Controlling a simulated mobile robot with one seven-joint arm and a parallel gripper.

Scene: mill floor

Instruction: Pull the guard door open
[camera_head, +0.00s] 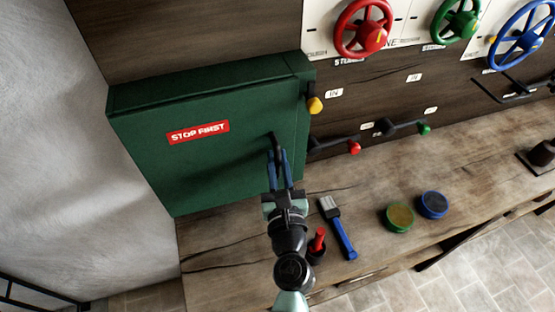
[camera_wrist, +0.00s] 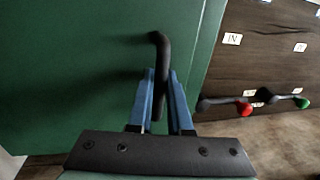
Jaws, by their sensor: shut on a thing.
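The green guard door (camera_head: 185,160) with a red "STOP FIRST" label (camera_head: 198,132) stands at the left of the bench. Its face looks closed against the box, though a small gap cannot be ruled out. A black bar handle (camera_head: 272,139) is on the door's right side. My gripper (camera_head: 279,160) is at the handle, its blue fingers shut on it. In the wrist view the handle (camera_wrist: 161,55) runs down between the two blue fingers (camera_wrist: 165,95). The handle's lower end is partly hidden by the fingers.
Levers with red (camera_head: 354,148) and green knobs and a yellow knob (camera_head: 315,105) are right of the door. Handwheels (camera_head: 363,28) are above.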

